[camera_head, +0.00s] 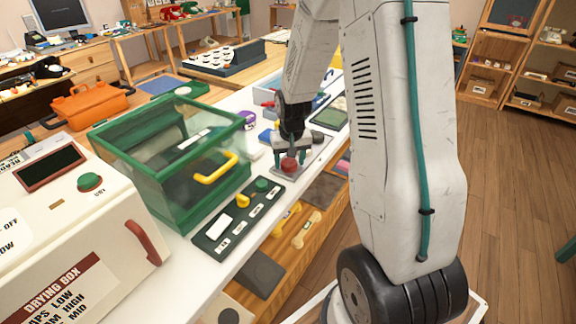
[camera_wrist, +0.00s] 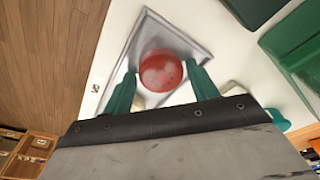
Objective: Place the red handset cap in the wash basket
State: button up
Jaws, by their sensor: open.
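The red handset cap (camera_head: 289,165) sits on a small grey metal tray (camera_head: 318,150) on the white counter. In the wrist view, the round red cap (camera_wrist: 160,72) lies on the square grey tray (camera_wrist: 147,34). My gripper (camera_head: 291,158) is open above the tray, its green fingers on either side of the cap. I cannot make out a wash basket for certain in either view.
A green-framed clear box (camera_head: 165,165) with a yellow handle stands left of the tray. A dark panel (camera_head: 238,215) with buttons lies in front of it. A cream drying box (camera_head: 85,225) stands at the near left. A flat green-grey pad (camera_head: 330,118) lies behind the tray.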

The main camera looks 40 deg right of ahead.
jog(key=c, duration=0.8)
jog(key=shift+r, duration=0.15)
jog(key=shift+c, duration=0.2)
